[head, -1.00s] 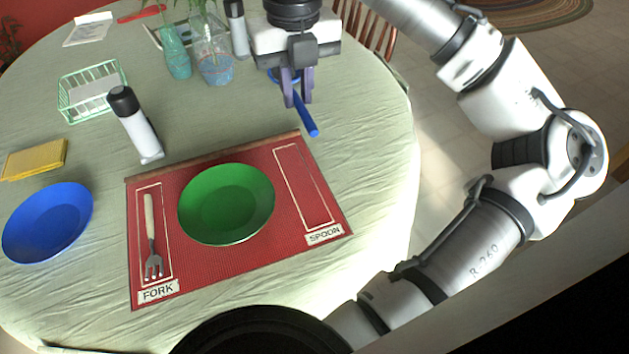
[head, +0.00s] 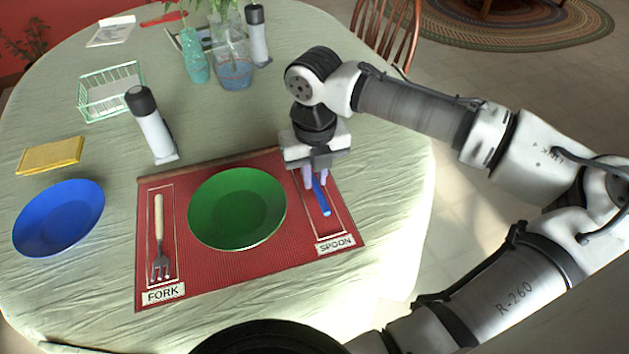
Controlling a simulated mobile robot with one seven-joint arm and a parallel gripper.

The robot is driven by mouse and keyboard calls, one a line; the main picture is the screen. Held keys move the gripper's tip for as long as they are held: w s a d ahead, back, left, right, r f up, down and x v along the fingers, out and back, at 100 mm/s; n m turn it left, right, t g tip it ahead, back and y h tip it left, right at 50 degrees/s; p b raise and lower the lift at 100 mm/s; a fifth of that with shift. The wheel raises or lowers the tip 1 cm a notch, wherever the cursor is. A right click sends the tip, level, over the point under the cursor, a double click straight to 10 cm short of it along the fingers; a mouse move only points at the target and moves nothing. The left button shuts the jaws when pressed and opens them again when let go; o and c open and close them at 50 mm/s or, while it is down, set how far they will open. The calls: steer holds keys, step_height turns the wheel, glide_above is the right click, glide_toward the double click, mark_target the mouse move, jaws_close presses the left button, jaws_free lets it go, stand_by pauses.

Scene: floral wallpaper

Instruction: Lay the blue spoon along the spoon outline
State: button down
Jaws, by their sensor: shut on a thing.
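The blue spoon (head: 322,199) is in my gripper (head: 316,184), which is shut on it over the right part of the red placemat (head: 215,282). The spoon's handle points toward the front of the mat and lies within the spoon outline (head: 336,229) as seen from above. The spoon's far end is hidden by my gripper. I cannot tell whether the spoon touches the mat. The label SPOON (head: 335,244) is at the near end of the outline.
A green plate (head: 237,208) sits mid-mat, close left of my gripper. A fork (head: 159,240) lies in the left outline. A blue plate (head: 58,218), yellow cloth (head: 50,155), upright bottle (head: 150,125), wire basket (head: 110,92) and vases (head: 232,72) stand on the table.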

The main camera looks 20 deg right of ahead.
mark_target(315, 180)
steer(key=shift+f, duration=1.15)
steer(key=c, duration=1.4)
jaws_free()
steer(key=shift+f, duration=0.15)
step_height(315, 180, up, 12)
steer(key=shift+r+p, duration=0.2)
steer(key=shift+p, duration=0.2)
